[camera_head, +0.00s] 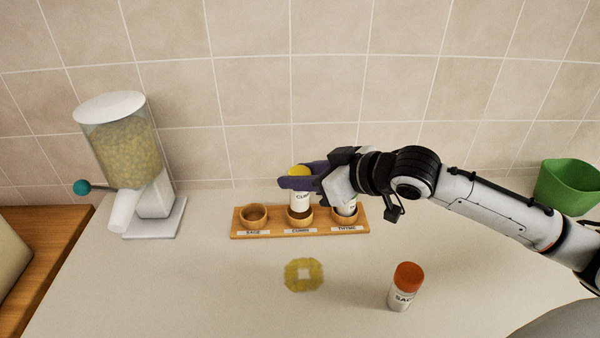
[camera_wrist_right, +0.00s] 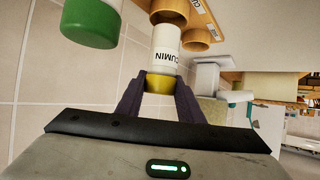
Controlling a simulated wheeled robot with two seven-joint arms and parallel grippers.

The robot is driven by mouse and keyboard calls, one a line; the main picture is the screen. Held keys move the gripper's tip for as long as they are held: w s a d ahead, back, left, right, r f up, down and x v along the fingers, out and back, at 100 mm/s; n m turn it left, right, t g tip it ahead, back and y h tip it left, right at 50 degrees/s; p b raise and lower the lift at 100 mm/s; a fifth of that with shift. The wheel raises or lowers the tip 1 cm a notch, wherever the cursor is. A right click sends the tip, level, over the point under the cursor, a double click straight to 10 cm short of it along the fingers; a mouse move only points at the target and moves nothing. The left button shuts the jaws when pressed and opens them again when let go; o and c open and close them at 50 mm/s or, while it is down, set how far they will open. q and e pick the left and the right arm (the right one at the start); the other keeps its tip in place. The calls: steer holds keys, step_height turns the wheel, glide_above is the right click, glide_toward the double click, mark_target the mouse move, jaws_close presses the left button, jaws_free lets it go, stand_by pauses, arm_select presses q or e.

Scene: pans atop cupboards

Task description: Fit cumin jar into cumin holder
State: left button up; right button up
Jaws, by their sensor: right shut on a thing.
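The cumin jar (camera_head: 299,199) is white with a yellow cap and a CUMIN label. It stands roughly upright over the middle cup, the cumin holder (camera_head: 300,219), in the head view. My right gripper (camera_head: 300,180) is shut on its cap end. The right wrist view also shows the cumin jar (camera_wrist_right: 164,45) between my fingers (camera_wrist_right: 159,90), its base at the mouth of a wooden cup (camera_wrist_right: 168,6). I cannot tell how deep the base sits. My left gripper is not in view.
The wooden rack (camera_head: 241,231) has an empty SAGE cup (camera_head: 253,213) at left. The thyme jar (camera_head: 347,208) is in the right cup, partly hidden. A dispenser (camera_head: 125,150) stands left, a green pot (camera_head: 568,186) right.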

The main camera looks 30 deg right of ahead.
steer(key=shift+f+b, duration=0.6)
steer(key=shift+f, duration=1.2)
steer(key=o, duration=1.2)
steer(key=shift+p+v, duration=0.7)
steer(key=shift+v, duration=4.4)
steer(key=shift+a, duration=0.1)
